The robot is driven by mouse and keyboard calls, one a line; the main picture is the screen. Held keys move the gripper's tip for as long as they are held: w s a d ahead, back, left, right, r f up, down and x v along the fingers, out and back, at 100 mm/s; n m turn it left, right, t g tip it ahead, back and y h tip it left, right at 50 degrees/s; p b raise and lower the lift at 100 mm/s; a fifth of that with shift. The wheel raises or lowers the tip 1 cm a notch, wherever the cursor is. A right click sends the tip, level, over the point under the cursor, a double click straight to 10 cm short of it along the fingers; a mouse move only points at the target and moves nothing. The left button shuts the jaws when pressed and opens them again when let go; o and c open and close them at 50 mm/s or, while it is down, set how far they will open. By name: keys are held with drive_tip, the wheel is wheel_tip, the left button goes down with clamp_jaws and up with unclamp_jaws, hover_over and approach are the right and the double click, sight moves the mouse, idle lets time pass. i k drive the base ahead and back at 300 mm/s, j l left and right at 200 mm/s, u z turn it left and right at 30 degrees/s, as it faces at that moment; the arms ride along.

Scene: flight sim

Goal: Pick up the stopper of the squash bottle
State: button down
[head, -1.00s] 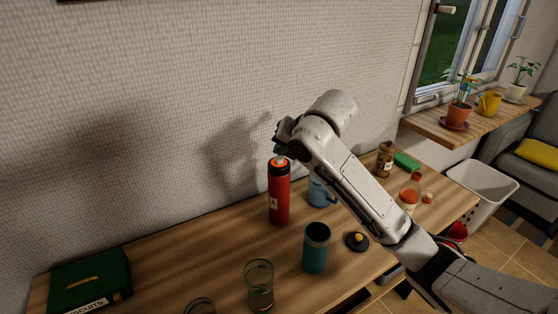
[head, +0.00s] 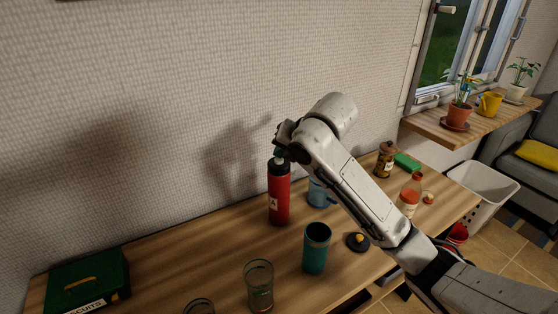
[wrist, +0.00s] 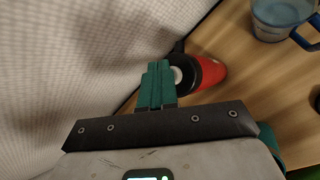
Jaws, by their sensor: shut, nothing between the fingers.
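The squash bottle seems to be the clear bottle with orange liquid and an orange-red neck (head: 410,196), at the right of the table. A small orange-brown piece (head: 428,198) stands beside it and may be its stopper; it is too small to tell. My gripper (head: 281,154) is far to the left of both, at the top of a red flask (head: 279,198) with a black collar. In the wrist view my teal fingers (wrist: 159,66) are together and empty. They overlap the flask's pale top (wrist: 178,76); contact cannot be told.
A blue mug (head: 319,193), teal tumbler (head: 316,250), dark lid with an orange knob (head: 357,241) and glass (head: 259,287) stand nearby. A brown jar (head: 385,160) and green block (head: 406,161) are behind the squash bottle. A green box (head: 89,282) is at left.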

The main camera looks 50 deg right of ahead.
sight(428, 200)
drive_tip(key=z, duration=1.35)
